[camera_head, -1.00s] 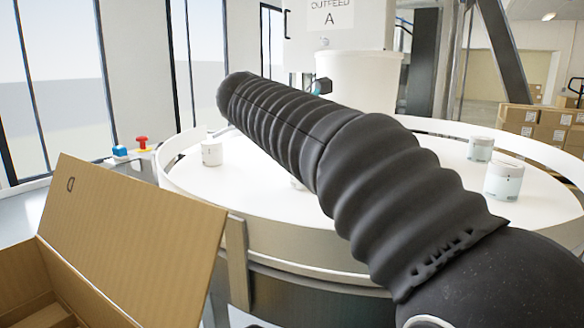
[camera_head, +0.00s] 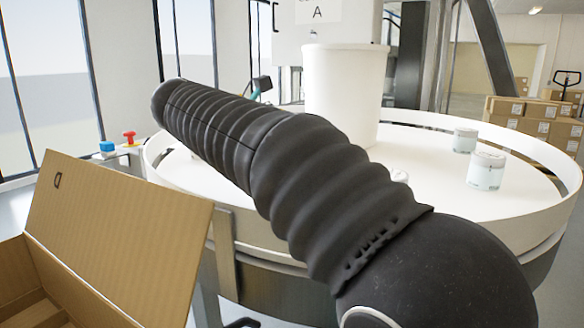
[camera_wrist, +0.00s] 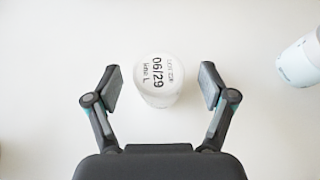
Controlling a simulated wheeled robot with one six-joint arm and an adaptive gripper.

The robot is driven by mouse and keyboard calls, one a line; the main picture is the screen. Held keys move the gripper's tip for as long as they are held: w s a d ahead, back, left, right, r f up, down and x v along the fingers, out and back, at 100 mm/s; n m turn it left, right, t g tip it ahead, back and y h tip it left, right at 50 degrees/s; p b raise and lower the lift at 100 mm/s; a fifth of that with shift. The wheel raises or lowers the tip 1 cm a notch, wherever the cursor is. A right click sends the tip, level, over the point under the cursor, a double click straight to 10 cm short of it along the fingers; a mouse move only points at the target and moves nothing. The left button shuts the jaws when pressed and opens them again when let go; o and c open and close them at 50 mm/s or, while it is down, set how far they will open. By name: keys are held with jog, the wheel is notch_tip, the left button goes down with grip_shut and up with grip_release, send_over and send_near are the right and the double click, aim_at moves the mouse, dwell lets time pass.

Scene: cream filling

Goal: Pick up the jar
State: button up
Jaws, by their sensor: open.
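A white jar (camera_wrist: 158,82) with a printed date on its lid stands between the two fingers of my gripper (camera_wrist: 157,90) in the wrist view. The fingers are open, one on each side, with a gap between each pad and the jar. In the head view my black arm crosses the turntable and hides most of the near side. A small white jar top (camera_head: 399,176) peeks out beside the arm; I cannot tell if it is the same jar. Two more jars, one nearer (camera_head: 486,170) and one farther (camera_head: 465,140), stand at the right of the table.
The round white table (camera_head: 440,205) has a raised rim. A tall white cylinder (camera_head: 342,95) rises at its middle. An open cardboard box (camera_head: 115,235) stands at the lower left.

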jog(key=shift+w+d+f, duration=0.3)
jog(key=shift+d+f, duration=0.05)
jog(key=shift+d, duration=0.1)
jog(key=c, duration=1.3)
jog(key=shift+r, duration=0.15)
jog(key=shift+r, duration=0.6)
notch_tip(320, 180, up, 3)
jog(key=shift+f+p, duration=0.2)
jog(key=shift+p, duration=0.45)
jog(key=s+d+r, duration=0.2)
jog(key=s+r, duration=0.5)
jog(key=s, duration=0.4)
jog(key=shift+s+d, duration=0.2)
